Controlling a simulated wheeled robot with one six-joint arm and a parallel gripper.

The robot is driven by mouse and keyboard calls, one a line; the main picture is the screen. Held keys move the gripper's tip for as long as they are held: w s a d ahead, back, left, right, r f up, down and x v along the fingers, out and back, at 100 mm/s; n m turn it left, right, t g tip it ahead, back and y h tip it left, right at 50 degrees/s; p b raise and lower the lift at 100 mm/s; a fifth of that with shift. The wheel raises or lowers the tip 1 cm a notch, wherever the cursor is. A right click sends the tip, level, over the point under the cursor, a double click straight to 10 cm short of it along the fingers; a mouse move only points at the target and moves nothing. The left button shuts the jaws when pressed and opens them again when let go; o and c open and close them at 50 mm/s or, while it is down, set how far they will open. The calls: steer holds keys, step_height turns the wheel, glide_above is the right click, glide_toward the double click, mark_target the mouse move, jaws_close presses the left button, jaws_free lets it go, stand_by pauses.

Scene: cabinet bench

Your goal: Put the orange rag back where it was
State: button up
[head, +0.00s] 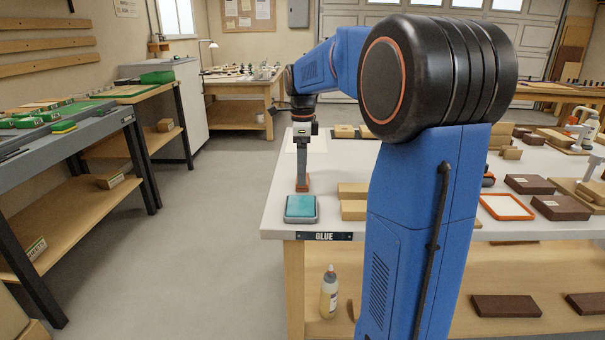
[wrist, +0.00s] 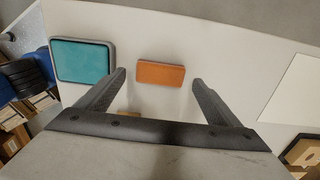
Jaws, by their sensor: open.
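A small orange folded piece, which I take for the orange rag (wrist: 161,74), lies flat on the white bench top. In the wrist view it sits between and a little beyond my fingertips. My gripper (wrist: 158,81) is open and empty, with bare bench between its fingers and the rag's sides. In the head view my gripper (head: 302,176) points down just above the rag (head: 303,187), near the bench's left end. A teal pad in a grey tray (wrist: 112,62) lies beside the rag; the tray also shows in the head view (head: 301,218).
Light wooden blocks (head: 353,208) stand right of the gripper. An orange-rimmed tray (head: 507,206) and dark brown blocks (head: 530,184) lie farther right. A GLUE label (head: 324,236) is on the bench's front edge; a glue bottle (head: 329,295) stands on the lower shelf.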

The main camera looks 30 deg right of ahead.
step_height(320, 180, up, 10)
steer(key=s+a+f+n, duration=0.2)
steer(key=s+a+n, duration=0.1)
steer(key=s+n, duration=0.1)
steer(key=s+a+f+n+t, duration=0.1)
steer(key=s+a+n, duration=0.3)
steer(key=s, duration=0.2)
steer(key=s+a+f+n+t, duration=0.1)
steer(key=s+a+f+n, duration=0.1)
steer(key=s+a+n, duration=0.1)
steer(key=shift+s+a+f+n, duration=0.2)
steer(key=shift+s+n, duration=0.15)
steer(key=shift+s, duration=0.35)
steer(key=shift+s+a+f+n, duration=0.15)
steer(key=shift+s+n, duration=0.2)
steer(key=shift+s, duration=0.35)
steer(key=s+a+f+n+t, duration=0.1)
steer(key=s+a+f+n, duration=0.1)
steer(key=s+f+n, duration=0.4)
steer(key=s+a+f+n+t, duration=0.1)
steer(key=s+a+f+n, duration=0.2)
steer(key=s+f+n, duration=0.3)
steer(key=shift+s+f+t, duration=0.4)
steer(key=shift+s+f, duration=0.15)
steer(key=shift+s, duration=0.7)
